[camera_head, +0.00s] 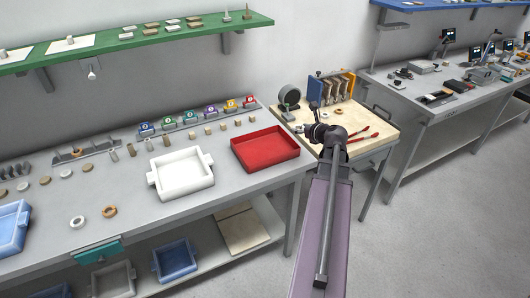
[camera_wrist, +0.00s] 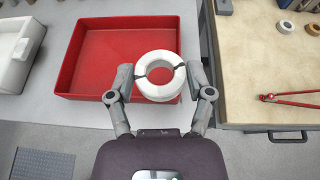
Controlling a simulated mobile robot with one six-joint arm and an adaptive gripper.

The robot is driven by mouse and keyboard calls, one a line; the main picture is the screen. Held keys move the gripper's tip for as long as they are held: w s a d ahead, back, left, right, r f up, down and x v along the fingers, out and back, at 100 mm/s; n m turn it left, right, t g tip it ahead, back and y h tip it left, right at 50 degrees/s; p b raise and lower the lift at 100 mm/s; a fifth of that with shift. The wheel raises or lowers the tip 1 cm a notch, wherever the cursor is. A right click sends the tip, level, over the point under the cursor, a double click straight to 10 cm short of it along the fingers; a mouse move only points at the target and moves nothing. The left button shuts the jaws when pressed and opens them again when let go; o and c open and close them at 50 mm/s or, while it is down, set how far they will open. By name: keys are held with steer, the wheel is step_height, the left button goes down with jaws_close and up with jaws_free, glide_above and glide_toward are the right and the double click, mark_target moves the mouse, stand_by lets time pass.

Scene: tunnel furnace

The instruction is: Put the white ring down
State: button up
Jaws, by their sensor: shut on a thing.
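The white ring (camera_wrist: 160,92) is in the wrist view, held flat between the two fingers of my gripper (camera_wrist: 160,76). The fingers press on its left and right sides. The red tray (camera_wrist: 85,90) lies below and to the left, and the ring overlaps its right front part in the picture. Red shows through the ring's hole. The height of the ring above the tray cannot be told. In the head view, my arm reaches toward the gap between the red tray (camera_head: 270,150) and the wooden-topped bench, and the held ring is not clear.
The wooden-topped bench (camera_head: 365,120) stands to the right, with red-handled pliers (camera_wrist: 290,101) and small rings. A white tray (camera_head: 183,174) is left of the red one. Another white ring (camera_head: 77,222) and a tan ring (camera_head: 109,211) lie on the grey table (camera_head: 140,215).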

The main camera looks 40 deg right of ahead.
steer(key=w+a+f+n+y+b, duration=0.1)
steer(key=w+a+n+y, duration=0.1)
steer(key=w, duration=0.6)
steer(key=w+a+f+n+y+b, duration=0.2)
steer(key=w+a+n+y, duration=0.1)
steer(key=w, duration=0.6)
steer(key=n+y, duration=0.1)
steer(key=y, duration=0.1)
steer(key=shift+f+n+g+y, duration=0.2)
steer(key=shift+n+g+y, duration=0.2)
steer(key=shift+f, duration=0.1)
steer(key=b, duration=0.7)
glide_above(261, 144)
step_height(261, 144, down, 6)
steer(key=shift+s+f, duration=0.1)
steer(key=shift+s, duration=0.05)
steer(key=shift+f+b, duration=1.6)
steer(key=shift+f, duration=0.25)
steer(key=shift+f, duration=0.1)
